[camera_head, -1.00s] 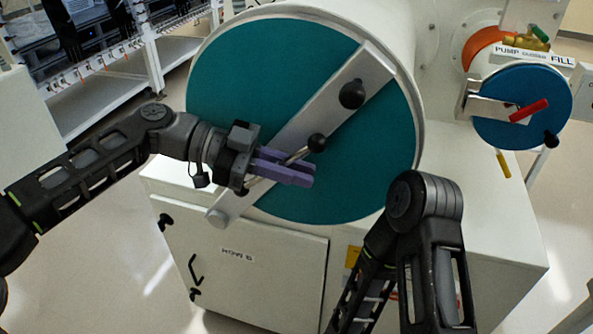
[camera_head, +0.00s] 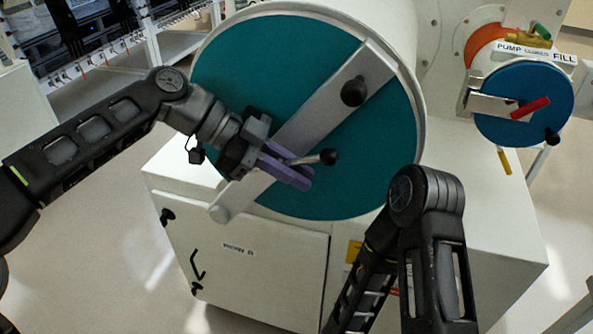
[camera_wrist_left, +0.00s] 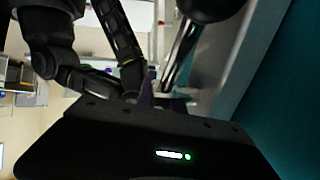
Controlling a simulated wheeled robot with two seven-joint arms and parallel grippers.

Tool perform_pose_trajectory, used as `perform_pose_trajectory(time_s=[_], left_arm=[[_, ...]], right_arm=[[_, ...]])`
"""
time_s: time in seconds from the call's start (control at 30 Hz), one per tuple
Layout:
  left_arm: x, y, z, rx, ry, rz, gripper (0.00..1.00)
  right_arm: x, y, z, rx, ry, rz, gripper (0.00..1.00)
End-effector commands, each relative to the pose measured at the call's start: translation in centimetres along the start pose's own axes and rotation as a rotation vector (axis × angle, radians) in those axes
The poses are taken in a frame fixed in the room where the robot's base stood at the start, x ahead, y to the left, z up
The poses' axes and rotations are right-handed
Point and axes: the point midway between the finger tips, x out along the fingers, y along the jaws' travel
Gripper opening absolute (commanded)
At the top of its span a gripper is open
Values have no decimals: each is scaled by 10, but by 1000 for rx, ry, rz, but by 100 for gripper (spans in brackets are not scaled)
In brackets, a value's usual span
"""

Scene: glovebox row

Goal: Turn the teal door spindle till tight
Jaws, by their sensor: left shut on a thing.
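The large round teal door (camera_head: 375,150) faces me in the head view, with a grey metal bar (camera_head: 318,108) running diagonally across it. The spindle's handle is a thin metal rod (camera_head: 308,159) with a black ball end (camera_head: 329,157), lying in front of the bar. My left gripper (camera_head: 290,173) has its purple fingers shut on the spindle handle, angled down to the right. The fingers hide the spindle's middle. In the left wrist view the rod (camera_wrist_left: 181,55) and part of the ball (camera_wrist_left: 205,6) show close up. My right gripper is out of view.
A smaller blue door (camera_head: 500,85) with a red handle is at the right. My right arm rises below the teal door. A white cabinet (camera_head: 270,265) stands underneath.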

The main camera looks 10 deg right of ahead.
Motion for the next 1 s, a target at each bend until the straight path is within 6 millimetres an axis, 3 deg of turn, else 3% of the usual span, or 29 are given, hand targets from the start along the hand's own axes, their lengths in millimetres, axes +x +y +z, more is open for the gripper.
perform_pose_trajectory(time_s=[0.13, 0.47, 0.8, 1.0], left_arm=[[0, 0, -1, 1, 2, -1, 21], [-4, 0, 0, 0, 1, -1, 21], [-52, -1, 0, 0, 1, -4, 21], [-77, -1, -2, 0, 1, -1, 21]], right_arm=[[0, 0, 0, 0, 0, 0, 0], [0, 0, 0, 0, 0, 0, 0], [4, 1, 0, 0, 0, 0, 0], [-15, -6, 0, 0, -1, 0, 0]])
